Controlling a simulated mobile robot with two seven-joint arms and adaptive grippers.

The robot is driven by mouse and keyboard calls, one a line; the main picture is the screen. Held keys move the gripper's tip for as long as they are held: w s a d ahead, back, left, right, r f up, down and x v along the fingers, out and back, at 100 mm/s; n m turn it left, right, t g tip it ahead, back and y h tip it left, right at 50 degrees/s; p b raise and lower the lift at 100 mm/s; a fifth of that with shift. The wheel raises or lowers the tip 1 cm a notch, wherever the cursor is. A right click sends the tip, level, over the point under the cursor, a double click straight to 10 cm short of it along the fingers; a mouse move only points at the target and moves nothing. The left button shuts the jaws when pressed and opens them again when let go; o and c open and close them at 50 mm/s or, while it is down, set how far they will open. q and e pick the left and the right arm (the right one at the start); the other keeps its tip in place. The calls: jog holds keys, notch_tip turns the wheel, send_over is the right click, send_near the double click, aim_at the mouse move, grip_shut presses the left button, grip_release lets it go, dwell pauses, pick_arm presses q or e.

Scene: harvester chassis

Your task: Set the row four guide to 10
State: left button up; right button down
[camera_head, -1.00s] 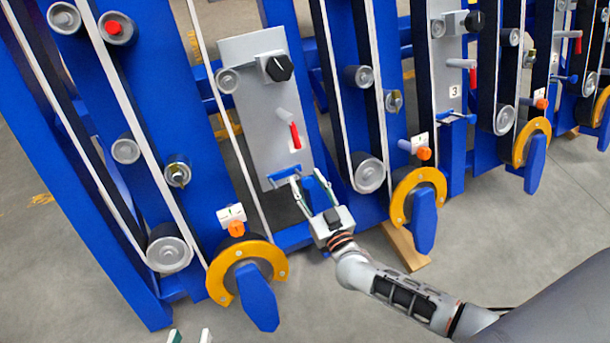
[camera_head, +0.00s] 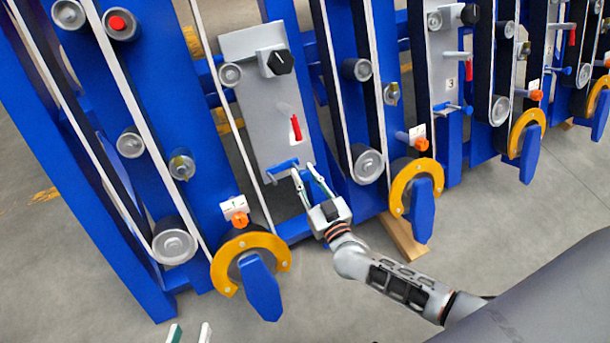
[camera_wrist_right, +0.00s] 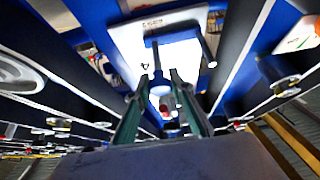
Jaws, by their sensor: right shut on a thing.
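The nearest grey panel (camera_head: 262,115) carries a black knob (camera_head: 280,62), a red-tipped lever (camera_head: 296,128) and a blue guide bracket (camera_head: 283,168) at its lower edge. I cannot read a row number on it in the head view. My right gripper (camera_head: 303,169) is at the right end of this bracket, shut on a blue part of it. In the right wrist view, the fingers (camera_wrist_right: 160,76) reach up to the blue bracket (camera_wrist_right: 177,48), and the grip point is partly hidden. My left gripper (camera_head: 188,333) shows only its fingertips at the bottom edge, apart and empty.
An orange knob with a small scale (camera_head: 239,217) sits above a yellow ring (camera_head: 220,274) at lower left. A similar panel marked 3 (camera_head: 450,85) stands to the right. Rollers and belts flank the panels. A wooden block (camera_head: 402,236) lies on the otherwise open floor (camera_head: 500,220).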

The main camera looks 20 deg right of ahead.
jog(key=c, duration=1.7)
grip_release()
